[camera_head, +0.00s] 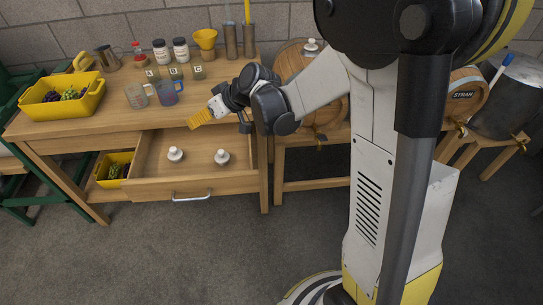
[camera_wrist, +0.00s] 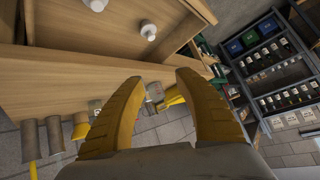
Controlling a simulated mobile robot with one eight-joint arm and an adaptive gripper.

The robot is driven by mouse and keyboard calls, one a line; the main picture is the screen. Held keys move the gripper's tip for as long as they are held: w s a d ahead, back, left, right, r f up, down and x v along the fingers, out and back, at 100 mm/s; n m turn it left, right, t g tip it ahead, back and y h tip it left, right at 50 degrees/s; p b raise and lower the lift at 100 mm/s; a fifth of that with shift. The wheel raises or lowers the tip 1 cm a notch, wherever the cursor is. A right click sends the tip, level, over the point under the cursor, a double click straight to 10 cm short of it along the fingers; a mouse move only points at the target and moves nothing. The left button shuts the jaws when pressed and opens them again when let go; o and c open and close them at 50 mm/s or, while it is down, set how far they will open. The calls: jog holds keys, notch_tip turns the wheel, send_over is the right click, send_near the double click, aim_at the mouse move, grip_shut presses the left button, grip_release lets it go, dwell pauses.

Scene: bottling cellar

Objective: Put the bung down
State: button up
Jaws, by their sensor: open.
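Two white bungs lie apart inside the open wooden drawer (camera_head: 193,185): a left bung (camera_head: 175,154) and a right bung (camera_head: 222,157). They also show near the top of the wrist view, one bung (camera_wrist: 149,30) fully and another bung (camera_wrist: 96,4) cut by the edge. A similar white bung (camera_head: 311,47) sits on top of the barrel behind my arm. I cannot tell which bung the task means.
A smaller yellow crate (camera_head: 108,181) stands below, left of the drawer. The drawer floor is mostly bare.

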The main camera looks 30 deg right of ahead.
jog(key=s+d+r+m+h, duration=0.1)
jog(key=s+d+r+h, duration=0.1)
jog(key=s, duration=0.7)
jog(key=s+d+r+m+h, duration=0.2)
jog(key=s+d, duration=0.2)
jog(key=s, duration=0.5)
jog(key=s+d+r+m+h, duration=0.2)
jog(key=s+d, duration=0.1)
jog(key=s, duration=0.6)
jog(key=shift+r, duration=0.25)
